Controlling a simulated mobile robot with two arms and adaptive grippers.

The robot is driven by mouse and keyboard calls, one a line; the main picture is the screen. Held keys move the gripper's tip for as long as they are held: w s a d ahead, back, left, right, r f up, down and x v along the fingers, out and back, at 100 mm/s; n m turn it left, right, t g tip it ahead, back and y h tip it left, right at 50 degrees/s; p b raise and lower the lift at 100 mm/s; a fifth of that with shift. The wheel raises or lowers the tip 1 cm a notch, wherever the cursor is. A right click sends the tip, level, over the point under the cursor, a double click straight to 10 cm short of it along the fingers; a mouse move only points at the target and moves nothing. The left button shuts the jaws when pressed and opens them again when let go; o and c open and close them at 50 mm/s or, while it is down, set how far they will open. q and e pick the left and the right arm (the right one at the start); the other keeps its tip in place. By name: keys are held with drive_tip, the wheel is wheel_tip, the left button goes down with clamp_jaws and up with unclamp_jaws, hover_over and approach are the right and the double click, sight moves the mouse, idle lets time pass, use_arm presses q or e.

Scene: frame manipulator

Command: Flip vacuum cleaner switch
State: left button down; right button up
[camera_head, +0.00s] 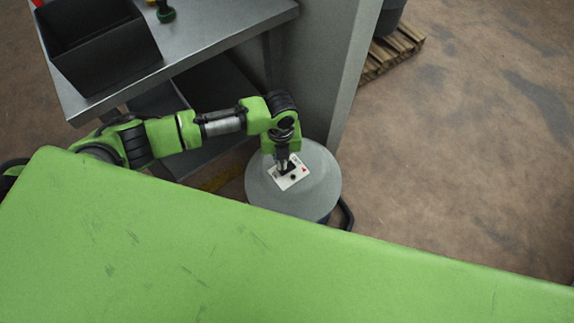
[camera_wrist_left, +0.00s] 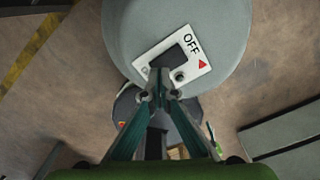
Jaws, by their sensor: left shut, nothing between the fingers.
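The vacuum cleaner (camera_head: 318,197) is a round, grey-topped unit on the floor beside the metal shelf. A white switch plate (camera_head: 296,182) lies on its top, with a dark switch and a red triangle. In the left wrist view the plate (camera_wrist_left: 202,72) reads "OFF" beside a dark switch (camera_wrist_left: 182,54) and a small round knob (camera_wrist_left: 179,76). My left gripper (camera_head: 284,168) points down over the plate. Its fingertips (camera_wrist_left: 160,80) are together and empty, at the plate's near edge; whether they touch it I cannot tell. My right gripper is not in view.
A grey metal table (camera_head: 215,38) with a black bin (camera_head: 110,62) stands at upper left, its lower shelf near my left arm. A grey panel (camera_head: 335,70) rises behind the vacuum. A wooden pallet (camera_head: 392,52) lies farther back. Floor at right is clear.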

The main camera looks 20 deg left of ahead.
use_arm(q)
drive_tip(key=shift+f, duration=0.25)
idle(0.7)
drive_tip(key=shift+f+b, duration=0.45)
drive_tip(key=shift+f, duration=0.05)
drive_tip(key=shift+f+b, duration=0.3)
drive_tip(key=shift+f, duration=0.15)
idle(0.4)
drive_tip(key=shift+r+p, duration=0.9)
drive_tip(key=shift+p, duration=0.1)
drive_tip(key=shift+r+p, duration=0.7)
wheel_tip(320, 180, up, 3)
drive_tip(key=p, duration=0.3)
drive_tip(key=shift+r, duration=0.1)
drive_tip(key=shift+r+p, duration=0.4)
drive_tip(key=shift+p, duration=0.1)
